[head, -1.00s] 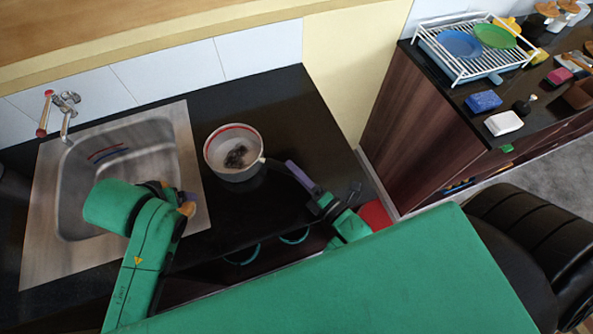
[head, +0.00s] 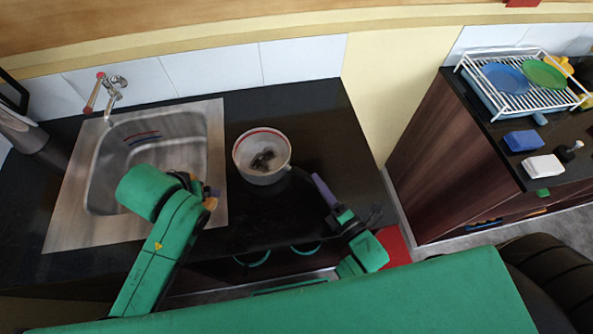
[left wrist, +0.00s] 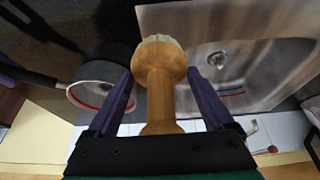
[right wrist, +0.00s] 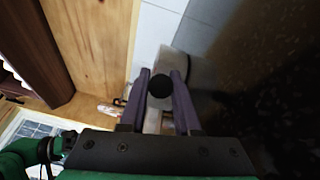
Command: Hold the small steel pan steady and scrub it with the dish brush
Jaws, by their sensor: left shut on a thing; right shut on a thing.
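The small steel pan (head: 248,172) stands on the dark counter right of the sink. It has a red line inside its rim and a dark smudge on its floor. Its black handle points right, to my right gripper (head: 318,182), which is shut on it. In the right wrist view the handle's round black end (right wrist: 159,86) sits between the fingers. My left gripper (head: 207,192) is over the sink's front right edge, left of the pan and apart from it. It is shut on the wooden dish brush (left wrist: 160,92), whose pale bristled head shows beyond the fingertips.
The steel sink (head: 75,215) with a red-handled tap (head: 110,88) is at left. On the side counter at right are a rack (head: 500,100) with plates, a blue sponge (head: 523,141) and a white block (head: 542,167). The counter behind the pan is clear.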

